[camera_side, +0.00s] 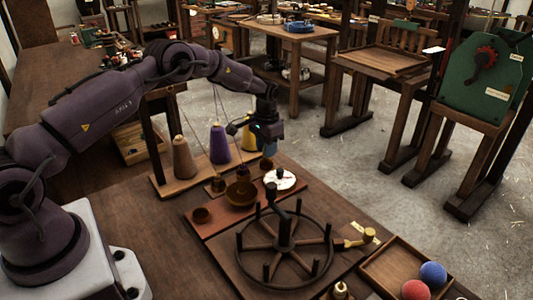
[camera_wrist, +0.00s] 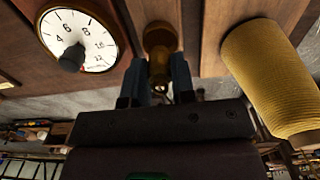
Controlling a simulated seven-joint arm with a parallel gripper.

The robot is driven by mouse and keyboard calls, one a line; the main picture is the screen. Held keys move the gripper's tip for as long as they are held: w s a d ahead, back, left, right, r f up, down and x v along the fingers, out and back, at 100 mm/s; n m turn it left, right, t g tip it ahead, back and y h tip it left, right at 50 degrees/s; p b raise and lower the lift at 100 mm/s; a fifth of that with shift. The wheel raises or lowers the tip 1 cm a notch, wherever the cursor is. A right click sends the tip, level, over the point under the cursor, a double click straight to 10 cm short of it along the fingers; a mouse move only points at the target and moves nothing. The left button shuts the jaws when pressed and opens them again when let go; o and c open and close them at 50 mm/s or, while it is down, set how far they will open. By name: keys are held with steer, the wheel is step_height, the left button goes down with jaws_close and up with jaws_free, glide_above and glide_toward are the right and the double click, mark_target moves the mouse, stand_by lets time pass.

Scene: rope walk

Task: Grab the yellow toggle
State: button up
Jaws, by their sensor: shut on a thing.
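A brass-yellow turned piece, which I take to be the yellow toggle (camera_wrist: 159,66), stands between the two blue fingers of my gripper (camera_wrist: 160,82) in the wrist view. The fingers lie against its two sides, and its lower end is hidden by the gripper body. In the side view my gripper (camera_side: 267,160) points down, low over the bench between the white dial and the yellow yarn cone. The toggle cannot be made out there.
The white dial (camera_side: 280,179) sits close to the gripper, as does the yellow yarn cone (camera_wrist: 272,80). Purple (camera_side: 219,144) and tan (camera_side: 183,158) cones stand to the left. Thin strings rise behind.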

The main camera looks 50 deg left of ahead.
steer(key=shift+r, duration=2.7)
steer(key=shift+r, duration=0.1)
